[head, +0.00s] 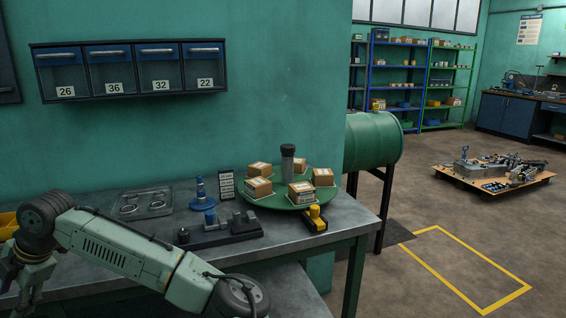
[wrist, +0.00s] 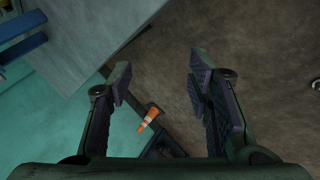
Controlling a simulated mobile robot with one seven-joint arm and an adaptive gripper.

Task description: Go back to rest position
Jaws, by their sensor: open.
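My gripper (wrist: 158,82) is open in the wrist view. Its two fingers stand well apart and nothing is between the tips. In the head view my arm reaches across the lower left, in front of the grey workbench (head: 345,215). The gripper end hangs down at the left edge there, and its fingers are partly cut off by the frame.
The bench carries a green round tray (head: 272,201) with several cardboard boxes, a blue-topped spindle (head: 201,194) and a dark block fixture (head: 218,234). Numbered bins (head: 130,70) hang on the wall. Floor at right is mostly open.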

